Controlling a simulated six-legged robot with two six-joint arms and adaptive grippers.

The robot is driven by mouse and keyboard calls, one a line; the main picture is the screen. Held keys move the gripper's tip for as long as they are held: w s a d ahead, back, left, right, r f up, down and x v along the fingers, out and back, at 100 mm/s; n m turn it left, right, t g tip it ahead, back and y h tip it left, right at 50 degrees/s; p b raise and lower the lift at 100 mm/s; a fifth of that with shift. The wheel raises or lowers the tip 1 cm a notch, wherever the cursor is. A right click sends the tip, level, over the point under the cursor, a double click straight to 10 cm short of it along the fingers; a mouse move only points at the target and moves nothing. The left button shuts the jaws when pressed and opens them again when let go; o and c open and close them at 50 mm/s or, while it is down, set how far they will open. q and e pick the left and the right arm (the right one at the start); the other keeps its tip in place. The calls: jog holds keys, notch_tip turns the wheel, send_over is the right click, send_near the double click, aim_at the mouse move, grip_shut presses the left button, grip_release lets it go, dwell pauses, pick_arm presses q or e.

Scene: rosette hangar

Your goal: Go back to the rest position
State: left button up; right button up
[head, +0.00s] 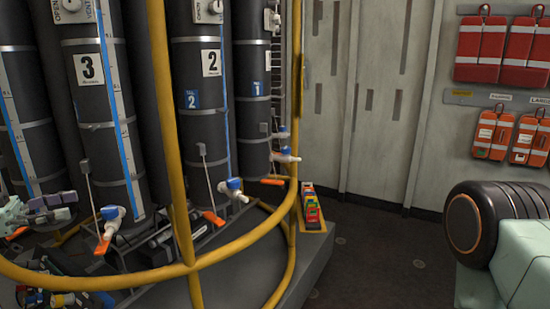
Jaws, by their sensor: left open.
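My left gripper (58,207) shows small at the left edge, in front of the lower part of the dark cylinders. Its pale green and grey parts come in from the left, and its jaws are open. I see nothing held between them. My right gripper is not in view. A rounded black and pale green part of my own body fills the lower right corner.
Tall dark cylinders (200,110) with numbered plates and orange-handled valves stand at left behind a curved yellow rail (240,243). A small tray with coloured items (312,208) sits beside the base. Red bags (480,50) and orange pouches (492,134) hang at right. Some floor is clear.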

pick_arm(q)
jog(key=w+d+f+n+t+y+b, duration=0.3)
jog(key=w+d+f+n+t, duration=0.3)
jog(key=d+f, duration=0.7)
jog(key=s+d+f+n+g+y+b, duration=0.1)
jog(key=s+d+f+n+y, duration=0.3)
jog(key=f, duration=0.5)
jog(key=s+d+f+n+g+y+b, duration=0.1)
jog(key=d+f+n+y+b, duration=0.1)
jog(key=d+f, duration=0.45)
jog(key=s+d+f+g+y, duration=0.1)
jog(key=s+f+g+y, duration=0.15)
jog(key=s+f, duration=0.65)
jog(key=s+f+g+y+b, duration=0.1)
jog(key=s+f+g, duration=0.3)
jog(key=s, duration=1)
jog(key=s+a+f+g+y+b, duration=0.1)
jog(key=s+g, duration=0.5)
jog(key=s, duration=0.9)
notch_tip(320, 180, down, 4)
jog(key=shift+a+r+n+y+b, duration=0.2)
jog(key=shift+n+y+b, duration=0.2)
jog(key=shift+y+b, duration=0.55)
